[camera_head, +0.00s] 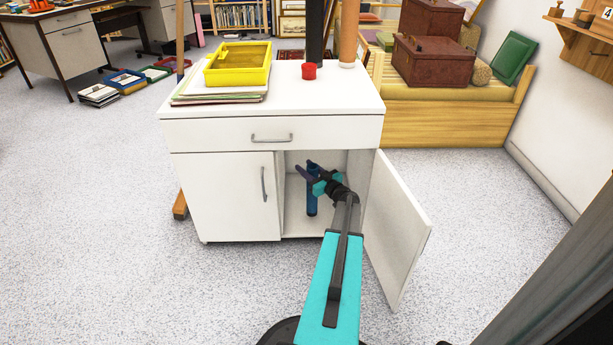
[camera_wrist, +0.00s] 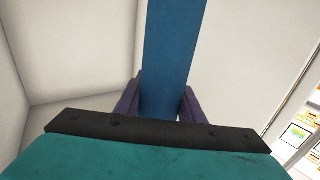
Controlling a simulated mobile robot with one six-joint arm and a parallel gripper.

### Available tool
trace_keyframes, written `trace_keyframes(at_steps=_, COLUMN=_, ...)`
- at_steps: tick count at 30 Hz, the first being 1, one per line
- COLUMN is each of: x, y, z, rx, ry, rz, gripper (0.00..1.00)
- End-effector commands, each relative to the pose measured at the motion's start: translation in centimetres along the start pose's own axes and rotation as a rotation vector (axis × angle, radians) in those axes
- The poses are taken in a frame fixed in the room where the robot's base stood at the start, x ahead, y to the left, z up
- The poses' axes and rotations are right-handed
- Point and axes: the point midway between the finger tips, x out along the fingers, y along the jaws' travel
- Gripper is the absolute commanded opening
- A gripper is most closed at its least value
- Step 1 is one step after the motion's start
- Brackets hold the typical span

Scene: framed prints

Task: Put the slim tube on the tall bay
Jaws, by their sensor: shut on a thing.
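The slim tube (camera_head: 312,203) is blue and stands about upright inside the open right-hand bay (camera_head: 295,205) of a white cabinet; I take this to be the tall bay. My gripper (camera_head: 309,172) reaches into the bay from the front and is shut on the tube near its upper part. In the wrist view, the tube (camera_wrist: 172,50) runs between the two purple fingers of my gripper (camera_wrist: 160,103). The tube's lower end is close to the bay floor; I cannot tell whether it touches.
The cabinet door (camera_head: 398,230) stands open to the right of my arm. The left door (camera_head: 232,195) and the drawer (camera_head: 272,134) are shut. A yellow tray (camera_head: 238,64) and a red cup (camera_head: 309,71) are on the cabinet top.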

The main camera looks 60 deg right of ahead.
Motion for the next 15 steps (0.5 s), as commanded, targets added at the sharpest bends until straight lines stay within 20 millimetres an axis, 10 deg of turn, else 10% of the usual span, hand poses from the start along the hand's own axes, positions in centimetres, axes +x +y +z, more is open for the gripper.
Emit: trace_keyframes(at_steps=15, x=-0.1, y=0.1, z=3.3, rx=0.000, ry=0.001, rz=0.001, gripper=0.00)
